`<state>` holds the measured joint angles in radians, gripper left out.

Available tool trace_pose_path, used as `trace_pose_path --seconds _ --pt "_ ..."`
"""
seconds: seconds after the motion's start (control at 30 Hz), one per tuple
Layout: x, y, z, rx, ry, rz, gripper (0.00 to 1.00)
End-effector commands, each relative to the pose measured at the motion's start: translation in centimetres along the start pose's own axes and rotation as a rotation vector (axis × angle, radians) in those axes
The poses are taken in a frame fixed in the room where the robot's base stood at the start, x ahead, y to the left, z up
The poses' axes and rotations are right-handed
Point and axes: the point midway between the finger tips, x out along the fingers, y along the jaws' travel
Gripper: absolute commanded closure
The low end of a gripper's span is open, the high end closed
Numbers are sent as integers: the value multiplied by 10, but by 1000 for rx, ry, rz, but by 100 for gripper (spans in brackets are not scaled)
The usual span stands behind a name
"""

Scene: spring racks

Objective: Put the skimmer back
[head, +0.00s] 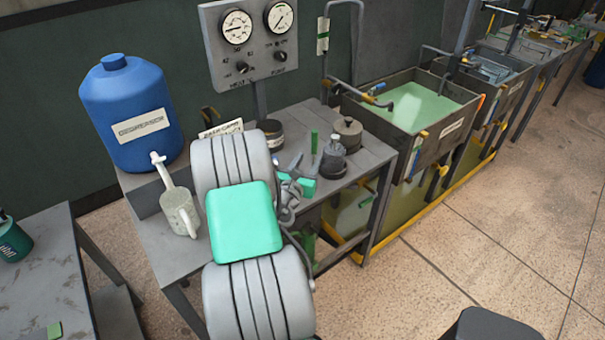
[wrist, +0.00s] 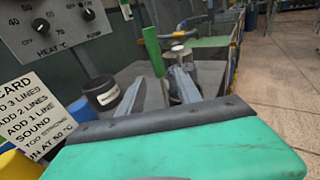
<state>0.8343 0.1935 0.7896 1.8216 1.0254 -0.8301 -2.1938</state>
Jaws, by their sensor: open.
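My gripper (head: 305,163) is over the grey bench, partly hidden by my own arm in the head view. In the wrist view its two grey fingers (wrist: 157,76) are apart. An upright green bar (wrist: 153,50) shows between and just beyond the fingertips; it also shows in the head view (head: 314,142). It looks like a handle, but I cannot tell whether it is the skimmer's. No skimmer head is clearly visible. I cannot tell whether the fingers touch the bar.
Gauges (head: 258,40) stand behind. A liquid-filled tank (head: 412,105) is to the right.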

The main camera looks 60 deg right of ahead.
Motion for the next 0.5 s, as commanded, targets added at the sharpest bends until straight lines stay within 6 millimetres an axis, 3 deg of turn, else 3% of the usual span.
trace_pose_path --seconds 0.1,0.23,0.5 --pt "-32 2 -4 -2 0 7 59" --pt "-57 2 -2 -1 -1 5 59" --pt "-70 0 0 1 -2 0 59"
